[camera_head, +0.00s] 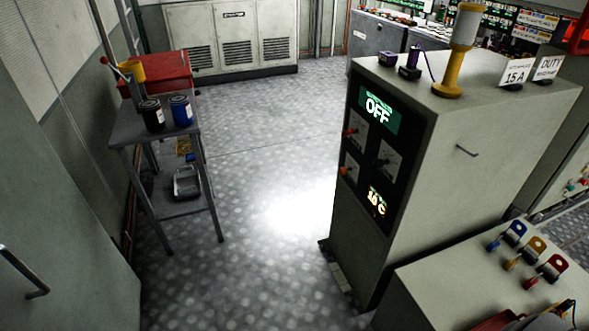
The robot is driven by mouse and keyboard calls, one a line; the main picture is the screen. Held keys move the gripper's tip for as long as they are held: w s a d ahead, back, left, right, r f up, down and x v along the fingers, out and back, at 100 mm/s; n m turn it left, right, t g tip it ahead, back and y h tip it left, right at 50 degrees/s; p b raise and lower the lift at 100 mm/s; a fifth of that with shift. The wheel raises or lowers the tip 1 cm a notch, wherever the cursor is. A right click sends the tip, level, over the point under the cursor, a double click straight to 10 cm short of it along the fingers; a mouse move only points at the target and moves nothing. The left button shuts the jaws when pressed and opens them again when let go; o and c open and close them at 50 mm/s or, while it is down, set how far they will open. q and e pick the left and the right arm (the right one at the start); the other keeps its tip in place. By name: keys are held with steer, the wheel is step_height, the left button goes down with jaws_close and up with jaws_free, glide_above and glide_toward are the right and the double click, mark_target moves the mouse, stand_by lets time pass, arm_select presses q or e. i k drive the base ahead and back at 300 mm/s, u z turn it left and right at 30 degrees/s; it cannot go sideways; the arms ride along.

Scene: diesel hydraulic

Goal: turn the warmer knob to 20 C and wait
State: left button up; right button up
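A tall grey cabinet (465,165) stands right of centre, with a dark control panel (371,160) on its left-facing side. A green display (379,110) at the top of the panel reads OFF. A lower, smaller display (377,202) appears to read 16 C. Between them are pale square dial plates, and small red parts (346,171) stick out at the panel's left edge. The panel is seen at a steep angle, so I cannot tell which part is the warmer knob or where it points. Neither of my grippers is in view.
A metal side table (128,130) with a red toolbox (172,72) and two cans stands at left. A grey door (60,190) is at far left. The floor (270,180) between is clear.

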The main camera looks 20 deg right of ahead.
mark_target(342, 171)
steer(key=u, duration=0.05)
steer(key=i, duration=1.55)
steer(key=z, duration=3.25)
